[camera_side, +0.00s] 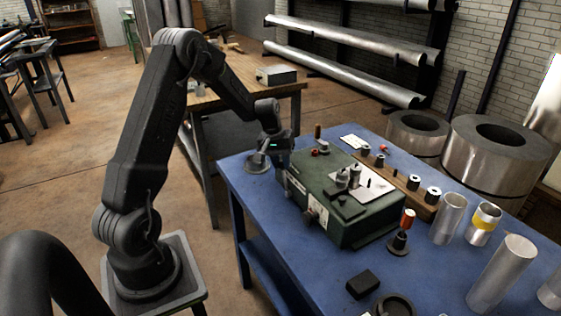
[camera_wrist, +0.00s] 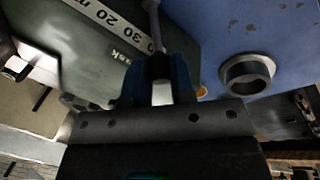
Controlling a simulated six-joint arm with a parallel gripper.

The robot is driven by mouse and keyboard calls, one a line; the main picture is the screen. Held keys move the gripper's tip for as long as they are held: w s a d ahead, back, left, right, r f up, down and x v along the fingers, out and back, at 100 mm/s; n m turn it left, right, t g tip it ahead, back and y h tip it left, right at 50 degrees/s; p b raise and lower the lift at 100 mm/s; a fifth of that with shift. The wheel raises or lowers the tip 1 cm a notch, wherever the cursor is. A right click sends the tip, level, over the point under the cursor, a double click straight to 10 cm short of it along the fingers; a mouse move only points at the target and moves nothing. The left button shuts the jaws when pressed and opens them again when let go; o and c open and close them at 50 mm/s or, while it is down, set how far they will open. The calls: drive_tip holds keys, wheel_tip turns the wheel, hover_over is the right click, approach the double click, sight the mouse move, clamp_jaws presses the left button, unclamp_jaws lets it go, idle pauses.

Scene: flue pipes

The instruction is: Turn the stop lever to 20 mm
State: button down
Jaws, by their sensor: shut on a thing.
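The stop lever (camera_wrist: 154,28) is a thin grey rod with a dark grip end, on the green machine (camera_wrist: 95,50). A white scale strip (camera_wrist: 106,17) with 30 and 20 legible runs beside it. The lever crosses near the strip's lower right end, past the 20; its exact reading cannot be told. My gripper (camera_wrist: 160,82) is shut around the lever's grip end, with one dark finger on each side. In the side view my gripper (camera_side: 281,172) is at the left end of the green machine (camera_side: 345,205), and hides the lever there.
The machine stands on a blue table (camera_side: 300,262). A round grey stand (camera_side: 257,165) is close to my gripper; it also shows in the wrist view (camera_wrist: 248,72). A red-topped tool (camera_side: 405,228), metal tubes (camera_side: 448,218) and a dark block (camera_side: 362,284) stand right and front.

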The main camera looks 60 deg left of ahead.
drive_tip(key=d+y, duration=0.2)
drive_tip(key=y, duration=0.1)
drive_tip(key=shift+d+r, duration=0.4)
drive_tip(key=shift+d+m+y, duration=0.3)
drive_tip(key=shift+d+y, duration=0.65)
drive_tip(key=shift+y, duration=0.05)
drive_tip(key=c, duration=1)
unclamp_jaws()
drive_tip(key=shift+d, duration=0.1)
drive_tip(key=v, duration=1.3)
drive_tip(key=shift+s+d+r, duration=0.1)
drive_tip(key=shift+d+r, duration=0.1)
drive_tip(key=shift+r, duration=0.15)
